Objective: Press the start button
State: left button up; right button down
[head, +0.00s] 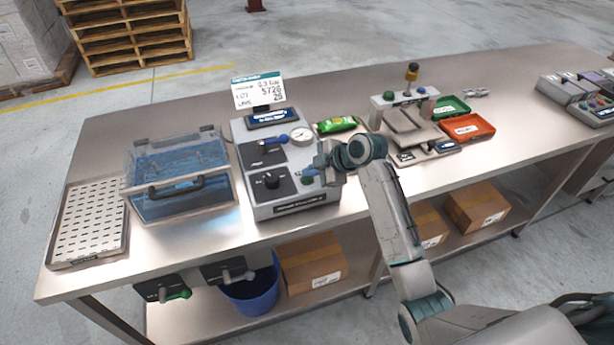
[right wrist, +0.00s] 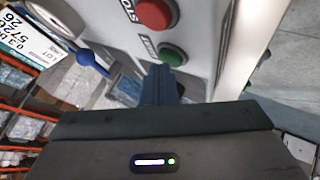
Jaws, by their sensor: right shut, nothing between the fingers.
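The green button (right wrist: 171,55) sits on the light grey face of a machine in the right wrist view, beside a red button (right wrist: 153,13) and small labels only partly readable. In the head view the green button (head: 307,180) shows on the grey machine (head: 290,208), just below my right gripper (head: 326,160). My right gripper is shut and empty. In the right wrist view its fingertips (right wrist: 164,75) point at the green button and overlap its lower edge; I cannot tell whether they touch it. My left gripper is not in view.
Another device (head: 405,98) and red tray (head: 467,127) are to the right.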

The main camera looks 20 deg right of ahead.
aim_at(311, 179)
jog(key=shift+r+p, duration=0.4)
jog(key=shift+r, duration=0.3)
notch_tip(311, 179, up, 5)
jog(key=p, duration=0.4)
dwell(0.6)
